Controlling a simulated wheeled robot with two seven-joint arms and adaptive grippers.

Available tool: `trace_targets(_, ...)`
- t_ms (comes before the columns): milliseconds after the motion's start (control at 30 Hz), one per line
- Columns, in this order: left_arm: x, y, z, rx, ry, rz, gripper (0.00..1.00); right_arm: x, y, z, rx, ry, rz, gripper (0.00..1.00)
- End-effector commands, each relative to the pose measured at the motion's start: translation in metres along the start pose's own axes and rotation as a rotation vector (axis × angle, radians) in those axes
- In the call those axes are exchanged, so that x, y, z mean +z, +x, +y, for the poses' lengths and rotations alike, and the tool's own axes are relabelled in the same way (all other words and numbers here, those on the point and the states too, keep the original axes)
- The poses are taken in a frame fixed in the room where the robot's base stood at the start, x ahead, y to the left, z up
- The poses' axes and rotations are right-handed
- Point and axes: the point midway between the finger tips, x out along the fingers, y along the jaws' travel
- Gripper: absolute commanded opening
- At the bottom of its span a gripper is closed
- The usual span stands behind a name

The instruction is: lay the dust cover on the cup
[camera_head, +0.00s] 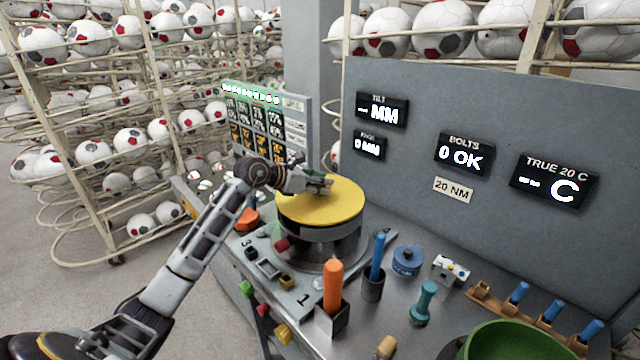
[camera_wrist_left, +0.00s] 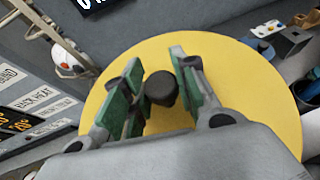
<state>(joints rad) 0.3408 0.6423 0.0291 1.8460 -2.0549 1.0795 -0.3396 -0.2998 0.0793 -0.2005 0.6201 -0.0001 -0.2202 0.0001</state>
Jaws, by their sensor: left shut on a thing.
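The dust cover (camera_head: 330,205) is a yellow disc with a dark knob (camera_wrist_left: 161,88) at its middle. In the head view it lies over the top of the round metal cup (camera_head: 325,248); whether it touches the rim all round I cannot tell. My left gripper (camera_head: 322,183) is above the disc, shut on the knob. In the left wrist view the yellow disc (camera_wrist_left: 245,75) spreads out beneath the green-padded fingers (camera_wrist_left: 158,92), which stand on both sides of the knob. My right gripper is not in view.
A grey panel with displays (camera_head: 465,155) stands behind the bench. An orange-handled tool (camera_head: 333,285) in a holder, a blue tool (camera_head: 377,258) and a blue pot (camera_head: 407,260) stand close by. A green bowl (camera_head: 515,343) is at the front right. Ball racks (camera_head: 110,110) stand left.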

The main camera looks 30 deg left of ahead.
Motion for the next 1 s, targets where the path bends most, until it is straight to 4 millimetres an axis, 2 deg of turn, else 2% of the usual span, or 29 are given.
trace_targets(1000,-0.011,0.005,0.0,0.001,0.001,-0.001,0.0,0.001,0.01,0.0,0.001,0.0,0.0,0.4)
